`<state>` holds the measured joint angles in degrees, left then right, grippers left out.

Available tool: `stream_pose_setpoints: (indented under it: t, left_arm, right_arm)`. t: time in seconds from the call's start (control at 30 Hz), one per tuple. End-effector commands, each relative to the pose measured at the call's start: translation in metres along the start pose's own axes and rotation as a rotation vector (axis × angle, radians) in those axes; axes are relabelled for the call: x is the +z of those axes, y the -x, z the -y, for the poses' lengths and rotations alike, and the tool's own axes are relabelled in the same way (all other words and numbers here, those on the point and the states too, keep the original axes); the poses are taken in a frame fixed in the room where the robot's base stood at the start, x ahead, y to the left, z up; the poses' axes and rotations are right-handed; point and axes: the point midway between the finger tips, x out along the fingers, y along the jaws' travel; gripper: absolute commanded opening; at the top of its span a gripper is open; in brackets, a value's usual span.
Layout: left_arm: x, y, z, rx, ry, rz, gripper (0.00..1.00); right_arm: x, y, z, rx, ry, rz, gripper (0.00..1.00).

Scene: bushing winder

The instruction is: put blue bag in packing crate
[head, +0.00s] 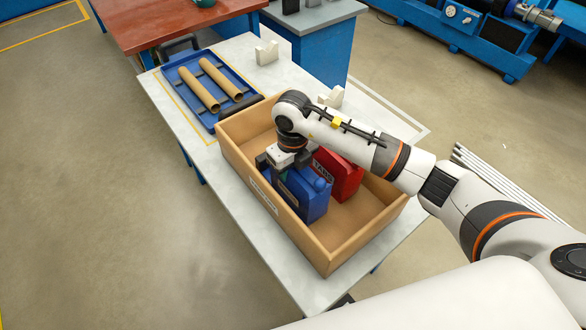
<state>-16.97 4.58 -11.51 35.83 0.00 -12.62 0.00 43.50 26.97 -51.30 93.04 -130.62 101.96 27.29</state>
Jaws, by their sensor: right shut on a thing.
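The blue bag (304,197) is a boxy blue pack inside the tan packing crate (328,254), near the crate's front left wall. My right gripper (277,167) is over the crate and shut on the top of the blue bag. The arm partly hides the gripper and the back of the crate. I cannot tell whether the bag rests on the crate floor. My left gripper is not in the head view.
A red bag (343,178) stands in the crate beside the blue one, partly behind my arm. A blue tray (243,80) with two brown tubes lies on the white table (242,50) behind the crate. The crate's right end has bare floor.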

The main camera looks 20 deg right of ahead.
Motion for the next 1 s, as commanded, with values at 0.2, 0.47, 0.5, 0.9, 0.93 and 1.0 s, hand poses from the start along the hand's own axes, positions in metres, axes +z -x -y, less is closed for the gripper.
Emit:
stream_pose_setpoints:
  t: [0.2,0.47,0.5,0.9,0.93,1.0]
  left_arm:
    - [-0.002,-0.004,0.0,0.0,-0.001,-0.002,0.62]
    - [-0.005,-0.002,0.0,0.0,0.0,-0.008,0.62]
    - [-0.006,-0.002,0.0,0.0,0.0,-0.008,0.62]
    - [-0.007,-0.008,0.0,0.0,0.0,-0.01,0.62]
    - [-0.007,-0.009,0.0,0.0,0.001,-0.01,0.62]
    - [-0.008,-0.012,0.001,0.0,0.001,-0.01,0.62]
  right_arm:
    - [0.0,-0.003,0.0,0.0,0.0,0.0,0.41]
    - [0.0,-0.002,0.0,0.0,0.0,0.0,0.62]
    - [0.0,-0.002,0.0,0.0,0.0,0.0,0.62]
    - [-0.002,0.037,0.0,0.001,0.001,-0.007,0.62]
    - [-0.002,0.043,0.0,0.002,0.002,-0.006,0.62]
    - [-0.002,0.059,-0.001,0.002,0.0,-0.006,0.62]
